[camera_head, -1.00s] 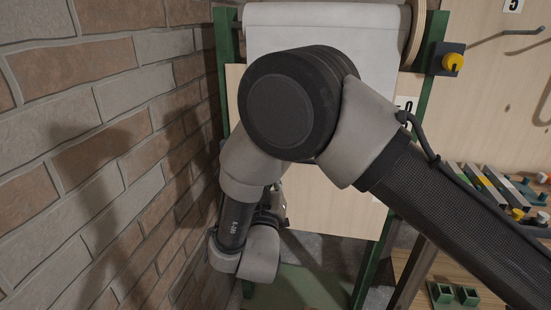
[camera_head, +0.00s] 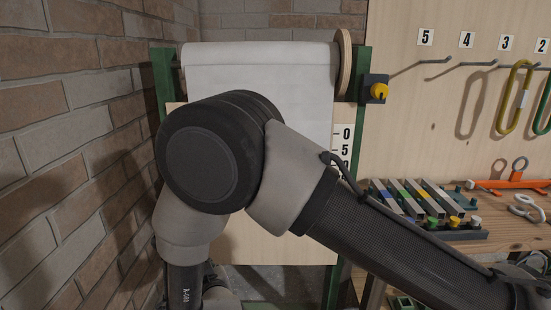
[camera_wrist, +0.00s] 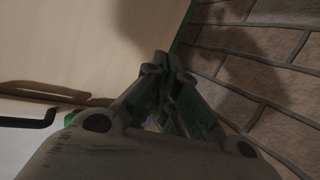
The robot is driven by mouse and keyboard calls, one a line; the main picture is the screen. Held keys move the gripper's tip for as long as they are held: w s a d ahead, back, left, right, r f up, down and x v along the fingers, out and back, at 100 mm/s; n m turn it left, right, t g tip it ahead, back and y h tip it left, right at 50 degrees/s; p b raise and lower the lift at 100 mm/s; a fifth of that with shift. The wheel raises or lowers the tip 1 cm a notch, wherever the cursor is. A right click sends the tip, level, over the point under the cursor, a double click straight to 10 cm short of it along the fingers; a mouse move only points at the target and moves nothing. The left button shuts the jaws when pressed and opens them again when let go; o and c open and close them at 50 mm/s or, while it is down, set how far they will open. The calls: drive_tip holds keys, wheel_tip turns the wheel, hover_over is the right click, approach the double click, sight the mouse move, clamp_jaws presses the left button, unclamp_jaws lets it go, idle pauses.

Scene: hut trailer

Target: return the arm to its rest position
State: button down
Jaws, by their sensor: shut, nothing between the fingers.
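My arm crosses the head view, its dark round elbow joint in front of the paper-roll stand. The forearm hangs down at the left, near the brick wall. My gripper is out of sight at the bottom of the head view. In the wrist view my gripper (camera_wrist: 168,85) shows with its fingers together and nothing between them. It points along the gap between a pale board (camera_wrist: 90,40) and the brick wall (camera_wrist: 255,75).
A brick wall (camera_head: 60,150) stands close on the left. The stand with white paper (camera_head: 260,70) and a yellow knob (camera_head: 379,91) is behind my arm. At right are a pegboard with hooks (camera_head: 436,62), hanging carabiners (camera_head: 514,95) and a wooden bench (camera_head: 500,236) with tools.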

drive_tip(key=s+f+n+g, duration=0.1)
drive_tip(key=s+f+g, duration=0.1)
drive_tip(key=s+g, duration=0.3)
drive_tip(key=s+d+r+m+g+h, duration=0.1)
drive_tip(key=s+d+r+m+h, duration=0.1)
drive_tip(key=d+r, duration=0.9)
drive_tip(key=s+d+r+m+g+h, duration=0.1)
drive_tip(key=s+d+r, duration=0.4)
drive_tip(key=d, duration=2.2)
drive_tip(key=s+d+r+m+g+h, duration=0.1)
drive_tip(key=s+d+r+m+h, duration=0.2)
drive_tip(key=d+r, duration=1.4)
drive_tip(key=d+m, duration=0.2)
drive_tip(key=d, duration=0.1)
drive_tip(key=shift+s, duration=0.2)
